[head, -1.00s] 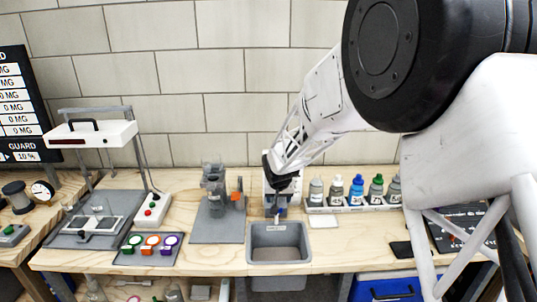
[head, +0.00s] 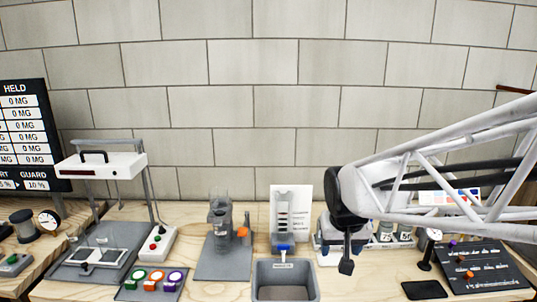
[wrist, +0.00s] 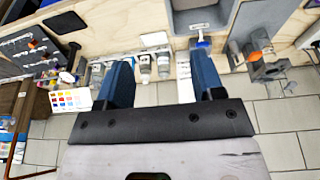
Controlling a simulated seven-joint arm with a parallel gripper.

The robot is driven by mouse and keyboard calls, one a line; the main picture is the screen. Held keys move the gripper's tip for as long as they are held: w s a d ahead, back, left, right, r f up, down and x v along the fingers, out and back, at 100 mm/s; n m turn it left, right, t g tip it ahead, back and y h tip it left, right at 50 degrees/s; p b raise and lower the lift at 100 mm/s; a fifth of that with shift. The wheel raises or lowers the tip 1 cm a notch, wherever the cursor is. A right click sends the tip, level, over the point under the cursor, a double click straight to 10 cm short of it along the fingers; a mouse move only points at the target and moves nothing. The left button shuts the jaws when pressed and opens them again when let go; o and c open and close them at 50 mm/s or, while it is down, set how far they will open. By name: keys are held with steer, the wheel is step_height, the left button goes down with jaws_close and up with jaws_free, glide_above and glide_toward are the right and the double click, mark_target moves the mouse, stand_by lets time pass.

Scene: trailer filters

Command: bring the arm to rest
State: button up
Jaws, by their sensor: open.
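My arm (head: 440,185) reaches in from the right in the head view. A dark end piece (head: 346,264) hangs down from it in front of the bottle row, above the bench. In the wrist view my gripper (wrist: 162,78) has its two blue fingers spread apart, with nothing between them. Beyond the fingers the wrist view shows the wall, the bottles and the bench edge. The arm hides part of the bottle rack in the head view.
A grey sink bin (head: 285,281) stands left of the arm's end. Bottles (head: 404,231) stand behind the arm. A black pad (head: 424,290) and a dark panel (head: 482,268) with small pieces lie at the right. A grey stand (head: 222,235) and coloured buttons (head: 152,281) are at the left.

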steer(key=s+d, duration=0.2)
steer(key=s, duration=1.7)
steer(key=shift+d+r+g, duration=0.25)
steer(key=shift+r+g, duration=0.1)
steer(key=shift+g, duration=0.05)
